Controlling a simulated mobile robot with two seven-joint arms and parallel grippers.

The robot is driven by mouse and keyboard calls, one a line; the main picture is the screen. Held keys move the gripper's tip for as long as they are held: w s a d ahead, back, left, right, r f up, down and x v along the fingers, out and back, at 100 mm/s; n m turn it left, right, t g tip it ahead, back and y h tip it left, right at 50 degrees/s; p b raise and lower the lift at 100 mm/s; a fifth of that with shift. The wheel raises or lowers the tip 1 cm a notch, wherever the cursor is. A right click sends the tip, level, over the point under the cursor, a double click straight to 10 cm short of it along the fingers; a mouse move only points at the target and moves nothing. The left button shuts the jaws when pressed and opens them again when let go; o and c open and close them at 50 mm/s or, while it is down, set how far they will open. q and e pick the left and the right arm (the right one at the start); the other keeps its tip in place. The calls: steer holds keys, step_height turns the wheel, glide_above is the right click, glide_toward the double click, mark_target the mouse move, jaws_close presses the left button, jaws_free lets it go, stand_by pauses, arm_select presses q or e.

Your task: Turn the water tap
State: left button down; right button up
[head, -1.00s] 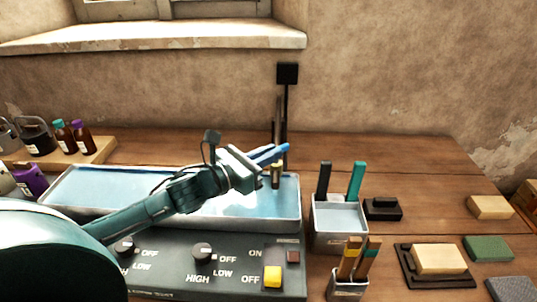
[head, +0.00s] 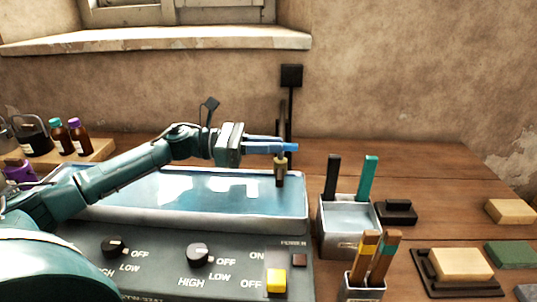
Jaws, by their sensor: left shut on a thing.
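The water tap (head: 281,172) is a short brass and dark upright piece at the right rear of the water tray (head: 215,213). My left gripper (head: 286,148) reaches in from the left above the tray, with its blue fingers level and pointing right. The fingertips are at the top of the tap and shut on it. They hide the tap's uppermost part, so its handle is hard to make out. My right gripper is not in view.
A control panel with knobs (head: 198,254) and a yellow switch (head: 277,281) lies in front of the tray. A dark post (head: 291,76) stands behind the tap. Bottles (head: 57,138) stand at left.

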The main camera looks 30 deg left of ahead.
arm_select(q)
steer(key=shift+r+g, duration=0.1)
steer(key=shift+g, duration=0.2)
steer(key=c, duration=1.5)
jaws_free()
steer(key=shift+b+v, duration=1.85)
steer(key=shift+v, duration=4.75)
steer(key=shift+w+f, duration=0.15)
steer(key=shift+f, duration=0.05)
